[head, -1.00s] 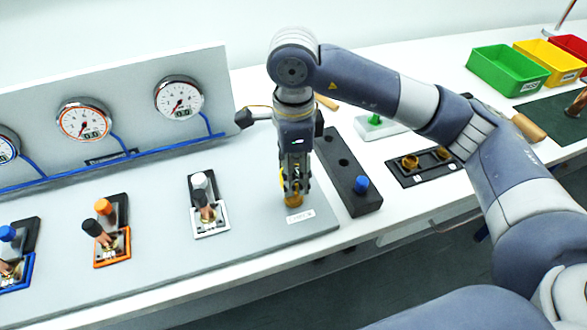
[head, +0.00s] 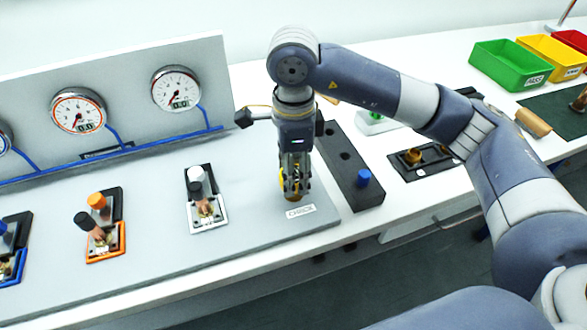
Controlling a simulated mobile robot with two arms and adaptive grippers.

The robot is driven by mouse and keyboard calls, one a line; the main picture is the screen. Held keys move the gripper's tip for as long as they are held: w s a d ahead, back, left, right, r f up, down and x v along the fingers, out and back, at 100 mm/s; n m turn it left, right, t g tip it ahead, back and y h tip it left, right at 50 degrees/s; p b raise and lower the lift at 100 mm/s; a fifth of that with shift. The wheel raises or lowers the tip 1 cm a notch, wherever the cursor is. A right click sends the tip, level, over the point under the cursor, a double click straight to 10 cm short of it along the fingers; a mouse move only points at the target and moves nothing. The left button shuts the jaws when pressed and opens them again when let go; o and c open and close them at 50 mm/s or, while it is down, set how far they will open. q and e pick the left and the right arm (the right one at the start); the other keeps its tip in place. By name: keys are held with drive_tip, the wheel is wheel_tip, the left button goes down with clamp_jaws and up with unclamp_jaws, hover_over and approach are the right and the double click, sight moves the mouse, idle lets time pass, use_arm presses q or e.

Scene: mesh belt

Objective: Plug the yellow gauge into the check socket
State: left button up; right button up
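My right gripper (head: 293,188) points straight down over the right end of the grey panel, just behind the white CHECK label (head: 300,211). Its fingers are closed around the yellow gauge (head: 283,181); only small yellow and brass parts show between and beside them. The check socket is at this spot, largely hidden under the gripper. I cannot tell whether the gauge's plug is inside the socket or just above it. My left gripper is not in view.
To the left are sockets with white (head: 207,207), orange (head: 106,244) and blue frames, below round dials. A dark block with a blue peg (head: 363,178) stands close right of the gripper. Further right are a black tray (head: 423,165) and green (head: 508,67), yellow and red bins.

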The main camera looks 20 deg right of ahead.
drive_tip(key=o, duration=0.5)
drive_tip(key=shift+c, duration=0.2)
wheel_tip(320, 180, up, 12)
drive_tip(key=shift+r, duration=0.1)
idle(0.5)
